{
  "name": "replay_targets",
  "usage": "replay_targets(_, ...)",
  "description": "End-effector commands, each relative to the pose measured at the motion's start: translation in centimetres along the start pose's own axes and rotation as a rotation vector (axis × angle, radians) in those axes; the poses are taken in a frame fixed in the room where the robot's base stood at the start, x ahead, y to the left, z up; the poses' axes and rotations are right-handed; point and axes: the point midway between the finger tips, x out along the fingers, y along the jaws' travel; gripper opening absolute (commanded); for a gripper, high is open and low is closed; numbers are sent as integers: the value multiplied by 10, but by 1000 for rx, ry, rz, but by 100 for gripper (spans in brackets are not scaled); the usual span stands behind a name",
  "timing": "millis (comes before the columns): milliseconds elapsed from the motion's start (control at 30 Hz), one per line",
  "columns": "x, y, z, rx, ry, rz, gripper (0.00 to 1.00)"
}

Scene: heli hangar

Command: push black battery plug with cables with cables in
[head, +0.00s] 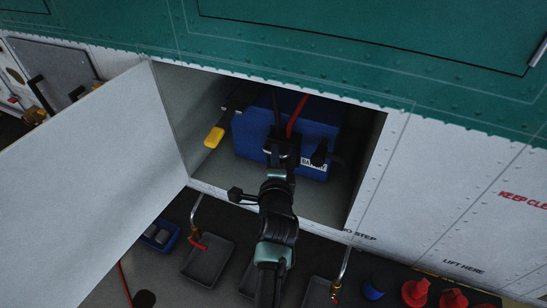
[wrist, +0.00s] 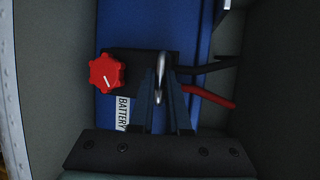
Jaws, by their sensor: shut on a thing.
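The black battery plug (wrist: 132,62) sits against the face of the blue battery (head: 252,131), inside the open bay. It has a red knob (wrist: 106,73) and a shiny metal handle (wrist: 160,70). Its black cable (wrist: 205,67) and red cable (head: 296,115) lead away from it, upward in the head view. My gripper (wrist: 165,80) is shut on the plug at its handle, in front of the battery. Most of the plug is hidden by my gripper in the head view. I cannot tell how deep the plug sits.
The open bay door (head: 95,180) stands to the left. The bay walls (head: 367,165) are close on both sides of the arm. A yellow tag (head: 214,137) hangs at the left wall. Trays (head: 208,262) and red caps (head: 415,292) lie below.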

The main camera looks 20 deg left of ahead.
Motion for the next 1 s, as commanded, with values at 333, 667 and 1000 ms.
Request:
replay_targets(333,0,-2,-1,0,2,-4,45)
replay_targets(667,-14,-1,0,0,1,-2,45)
replay_targets(1000,-74,-1,-1,-1,2,-3,45)
